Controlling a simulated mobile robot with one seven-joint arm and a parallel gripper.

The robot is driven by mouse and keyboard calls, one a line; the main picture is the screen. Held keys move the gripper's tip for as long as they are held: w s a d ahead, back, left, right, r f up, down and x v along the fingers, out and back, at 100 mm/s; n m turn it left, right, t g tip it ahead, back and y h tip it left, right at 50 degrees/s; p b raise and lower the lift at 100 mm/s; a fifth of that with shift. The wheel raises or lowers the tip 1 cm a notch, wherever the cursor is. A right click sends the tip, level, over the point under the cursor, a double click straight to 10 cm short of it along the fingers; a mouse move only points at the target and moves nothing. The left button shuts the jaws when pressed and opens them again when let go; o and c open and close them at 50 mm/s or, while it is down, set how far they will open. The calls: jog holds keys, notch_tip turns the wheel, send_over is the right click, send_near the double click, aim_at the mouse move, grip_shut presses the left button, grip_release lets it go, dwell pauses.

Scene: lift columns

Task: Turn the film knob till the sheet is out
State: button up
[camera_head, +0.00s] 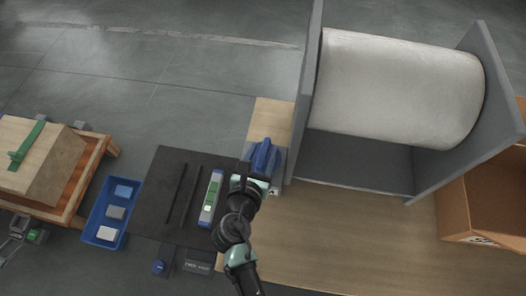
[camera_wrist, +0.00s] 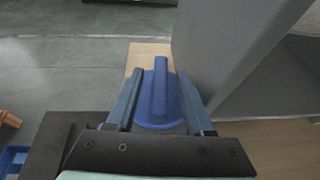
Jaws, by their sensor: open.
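The blue film knob (camera_head: 263,152) sits on a grey block beside the left side plate of the film stand. In the wrist view the knob (camera_wrist: 158,98) is a round blue disc with a raised upright grip bar. My gripper (camera_head: 258,165) is over the knob. In the wrist view my gripper (camera_wrist: 160,78) is open, with one finger on each side of the grip bar and a gap on both sides. A large whitish film roll (camera_head: 395,88) lies between two grey side plates. I cannot make out a separate loose sheet.
The grey side plate (camera_wrist: 222,45) rises close to the right of my gripper. A dark mat (camera_head: 160,195) with a grey-green bar lies to the left, with a blue tray (camera_head: 104,235) of small blocks beyond. A cardboard box (camera_head: 485,205) stands at right. The wooden tabletop in front is clear.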

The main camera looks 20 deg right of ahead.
jog(key=shift+w+d+f, duration=0.1)
jog(key=shift+w+d, duration=0.05)
grip_shut()
